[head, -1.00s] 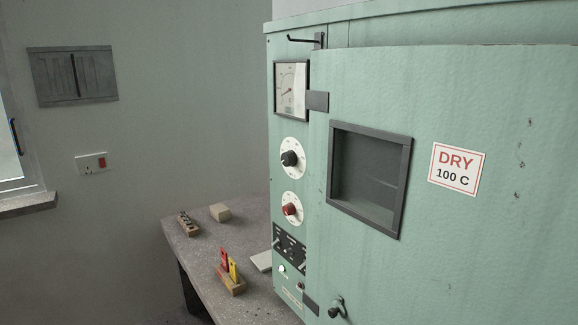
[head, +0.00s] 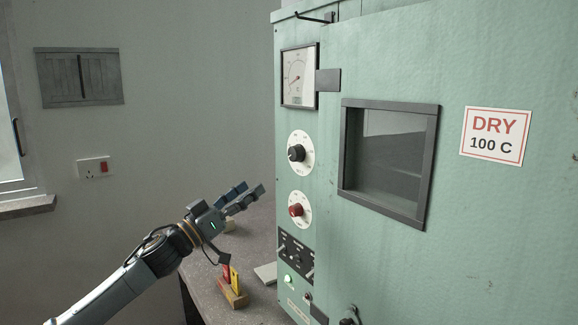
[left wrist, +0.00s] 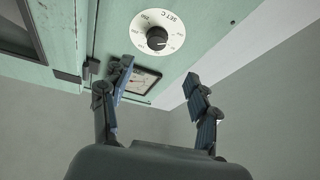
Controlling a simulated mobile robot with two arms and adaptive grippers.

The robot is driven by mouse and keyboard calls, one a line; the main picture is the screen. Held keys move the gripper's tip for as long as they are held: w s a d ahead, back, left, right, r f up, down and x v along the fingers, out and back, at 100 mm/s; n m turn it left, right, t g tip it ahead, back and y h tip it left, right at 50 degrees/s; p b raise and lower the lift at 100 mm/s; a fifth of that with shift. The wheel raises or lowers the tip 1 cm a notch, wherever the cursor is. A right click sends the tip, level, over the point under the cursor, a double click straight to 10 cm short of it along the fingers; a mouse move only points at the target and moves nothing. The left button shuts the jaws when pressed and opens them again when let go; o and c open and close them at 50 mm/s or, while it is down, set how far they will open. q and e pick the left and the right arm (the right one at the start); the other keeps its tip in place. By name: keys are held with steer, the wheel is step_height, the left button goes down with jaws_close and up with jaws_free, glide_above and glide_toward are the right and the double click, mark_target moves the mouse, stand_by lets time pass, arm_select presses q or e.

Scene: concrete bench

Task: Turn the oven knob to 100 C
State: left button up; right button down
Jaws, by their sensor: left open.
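The oven (head: 300,25) is a tall pale green cabinet. On its front strip is a black knob (head: 297,153) on a white round dial, and below it a red knob (head: 296,210) on another white dial. In the left wrist view the black knob (left wrist: 157,38) sits on a dial marked "SET C"; its numbers are too small to read surely. My left gripper (head: 252,189) is open and empty, left of the oven front and lower than the black knob, apart from it. In the left wrist view the knob shows beyond the spread fingers. My right gripper is not in view.
A gauge (head: 298,77) is above the knobs. A door with a window (head: 390,160) and a "DRY 100 C" sign (head: 495,136) is to the right. On the bench (head: 205,280), a wooden block (head: 234,294) holds red and yellow items below my gripper.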

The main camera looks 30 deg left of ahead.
mark_target(292, 156)
arm_select(q)
steer(key=p+x, duration=0.2)
steer(key=x, duration=0.2)
steer(key=p+x, duration=0.1)
steer(key=x, duration=0.3)
steer(key=p+x, duration=0.2)
steer(key=x, duration=0.3)
steer(key=shift+s+d+r+p, duration=0.2)
steer(key=shift+s+r+p, duration=0.05)
steer(key=shift+r+p, duration=0.1)
steer(key=shift+w+d, duration=0.15)
steer(key=shift+w, duration=0.4)
steer(key=shift+c, duration=0.5)
steer(key=c, duration=1.1)
